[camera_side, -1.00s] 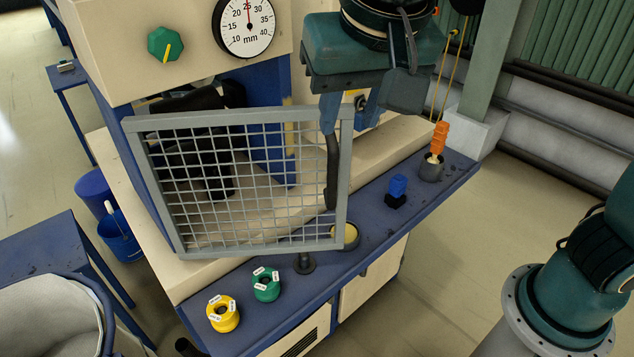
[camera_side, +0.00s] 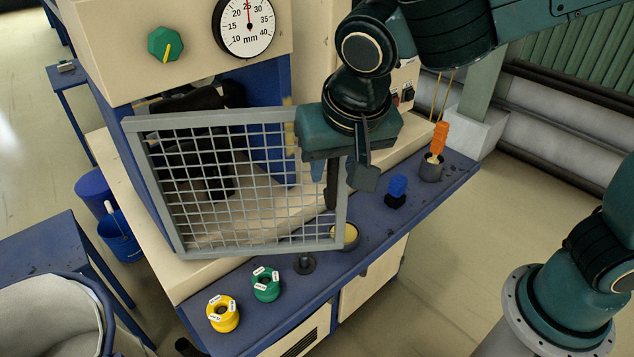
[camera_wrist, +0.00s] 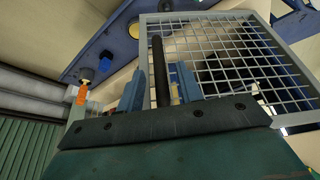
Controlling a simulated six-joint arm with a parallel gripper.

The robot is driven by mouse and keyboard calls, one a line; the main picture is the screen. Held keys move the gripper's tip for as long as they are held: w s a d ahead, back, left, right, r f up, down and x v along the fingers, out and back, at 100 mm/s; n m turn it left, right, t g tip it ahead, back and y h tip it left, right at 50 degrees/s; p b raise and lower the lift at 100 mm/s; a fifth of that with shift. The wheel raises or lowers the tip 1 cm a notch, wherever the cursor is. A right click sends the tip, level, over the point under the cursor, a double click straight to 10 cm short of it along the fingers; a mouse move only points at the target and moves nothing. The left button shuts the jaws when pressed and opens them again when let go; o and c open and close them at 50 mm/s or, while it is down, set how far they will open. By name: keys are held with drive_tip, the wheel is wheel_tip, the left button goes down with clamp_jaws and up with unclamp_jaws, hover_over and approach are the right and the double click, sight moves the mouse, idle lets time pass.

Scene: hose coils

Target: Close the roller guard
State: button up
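The roller guard (camera_side: 238,185), a grey metal frame with wire mesh, stands swung out over the blue bench, with the dark rollers (camera_side: 200,150) behind it. It also shows in the wrist view (camera_wrist: 235,55). Its upright black handle (camera_wrist: 159,70) is at the frame's free right edge in the side view (camera_side: 331,195). My gripper (camera_wrist: 158,80) is open, with one blue finger on each side of the handle and a gap showing on both sides. In the side view its fingers (camera_side: 325,178) are partly hidden by the palm and guard frame.
Yellow (camera_side: 223,314) and green (camera_side: 266,284) hose coils lie at the bench's front left. A yellow item (camera_side: 350,233) lies under the guard's right corner.

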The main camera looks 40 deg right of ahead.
drive_tip(key=shift+x, duration=1.25)
clamp_jaws()
